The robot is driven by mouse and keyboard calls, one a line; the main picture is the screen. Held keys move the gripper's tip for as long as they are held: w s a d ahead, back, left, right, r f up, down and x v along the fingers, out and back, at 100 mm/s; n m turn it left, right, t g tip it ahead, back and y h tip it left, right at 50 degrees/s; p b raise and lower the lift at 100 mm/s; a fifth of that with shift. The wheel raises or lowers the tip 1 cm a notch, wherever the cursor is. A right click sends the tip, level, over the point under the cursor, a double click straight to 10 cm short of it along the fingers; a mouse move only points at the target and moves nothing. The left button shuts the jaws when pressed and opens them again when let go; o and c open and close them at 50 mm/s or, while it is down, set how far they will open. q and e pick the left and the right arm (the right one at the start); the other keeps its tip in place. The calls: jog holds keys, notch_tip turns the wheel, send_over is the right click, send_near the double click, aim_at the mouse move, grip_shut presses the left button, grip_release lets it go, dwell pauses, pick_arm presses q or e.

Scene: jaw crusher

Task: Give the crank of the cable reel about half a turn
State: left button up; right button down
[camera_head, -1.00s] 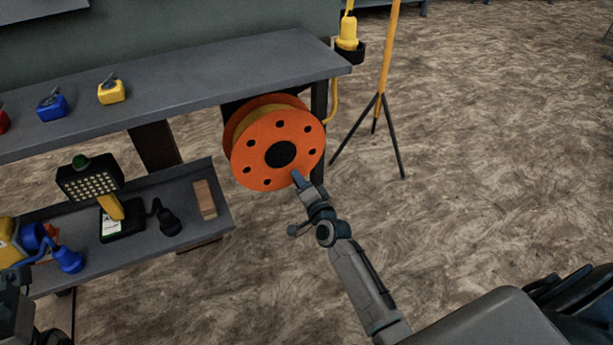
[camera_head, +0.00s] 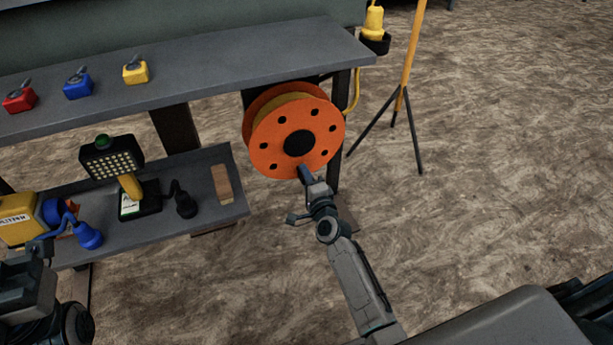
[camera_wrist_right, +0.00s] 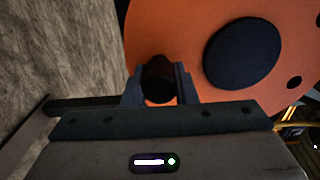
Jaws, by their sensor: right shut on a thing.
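The cable reel (camera_head: 316,150) is an orange disc with a black hub (camera_head: 299,143) and several dark holes, mounted below the edge of the bench. My right gripper (camera_head: 306,174) is at the lower rim of the reel. In the right wrist view its two fingers (camera_wrist_right: 160,86) are closed around a dark round crank knob (camera_wrist_right: 159,76) in front of the orange face (camera_wrist_right: 190,25). In the head view the knob is hidden by the gripper. My left gripper (camera_head: 30,275) shows only partly at the lower left; its fingertips are not clear.
The bench top (camera_head: 240,65) holds red, blue and yellow padlock-like blocks. The lower shelf (camera_head: 205,207) holds a work lamp (camera_head: 112,157), a blue plug (camera_head: 88,236) and a wooden block (camera_head: 222,184). A yellow tripod pole (camera_head: 412,55) stands right of the reel. The floor at right is open.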

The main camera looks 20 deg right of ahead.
jog(key=c, duration=1.2)
grip_release()
jog(key=shift+o, duration=0.2)
jog(key=s, duration=1)
jog(key=shift+s+d+b, duration=0.2)
jog(key=shift+s+b, duration=0.1)
jog(key=shift+s, duration=0.1)
